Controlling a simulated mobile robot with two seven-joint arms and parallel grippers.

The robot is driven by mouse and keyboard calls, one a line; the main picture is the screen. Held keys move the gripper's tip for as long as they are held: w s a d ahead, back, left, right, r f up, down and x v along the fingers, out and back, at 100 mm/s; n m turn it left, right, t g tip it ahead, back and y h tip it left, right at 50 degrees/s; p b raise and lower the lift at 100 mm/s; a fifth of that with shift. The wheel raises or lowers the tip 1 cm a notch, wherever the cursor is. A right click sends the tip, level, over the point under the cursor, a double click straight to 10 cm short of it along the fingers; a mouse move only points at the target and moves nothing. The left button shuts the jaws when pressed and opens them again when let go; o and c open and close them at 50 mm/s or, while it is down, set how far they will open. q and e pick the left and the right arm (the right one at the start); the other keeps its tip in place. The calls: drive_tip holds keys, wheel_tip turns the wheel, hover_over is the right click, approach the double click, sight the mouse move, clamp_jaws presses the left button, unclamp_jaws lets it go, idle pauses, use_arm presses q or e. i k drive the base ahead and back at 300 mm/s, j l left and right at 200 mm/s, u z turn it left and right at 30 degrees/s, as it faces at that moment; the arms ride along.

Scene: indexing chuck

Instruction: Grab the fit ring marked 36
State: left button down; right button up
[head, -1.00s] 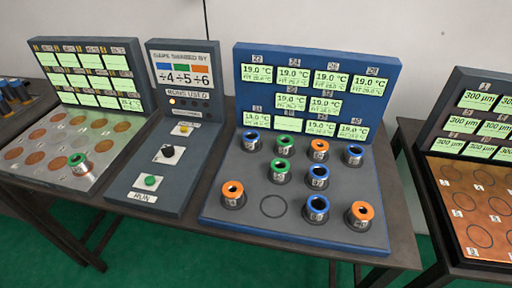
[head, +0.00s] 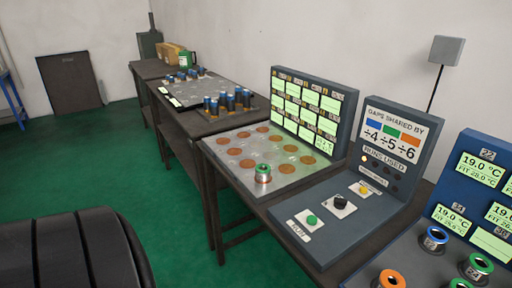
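Fit rings with coloured tops stand on the blue board (head: 400,262) at the lower right, partly cut off by the frame: one with a blue top (head: 434,240), one with an orange top (head: 390,281) and one with a green top (head: 476,267). Another ring with a green top (head: 263,173) stands on the metal plate with copper discs. Ring markings are too small to read, so I cannot tell which is 36. Neither gripper shows. A dark ribbed part, probably my own arm, fills the lower left corner.
The metal plate (head: 225,149) has a display panel (head: 311,105) behind it. A grey console (head: 335,225) with green, black and yellow buttons lies between plate and blue board. Farther tables hold several blue-topped cylinders (head: 230,101). Green floor (head: 110,165) is open at left.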

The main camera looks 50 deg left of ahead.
sight(263, 171)
drive_tip(key=u, duration=1.55)
drive_tip(key=i+j, duration=0.2)
drive_tip(key=i, duration=0.2)
drive_tip(key=i+j, duration=0.15)
drive_tip(key=i, duration=0.25)
drive_tip(key=i+j+z, duration=0.1)
drive_tip(key=i, duration=0.3)
drive_tip(key=j, duration=0.1)
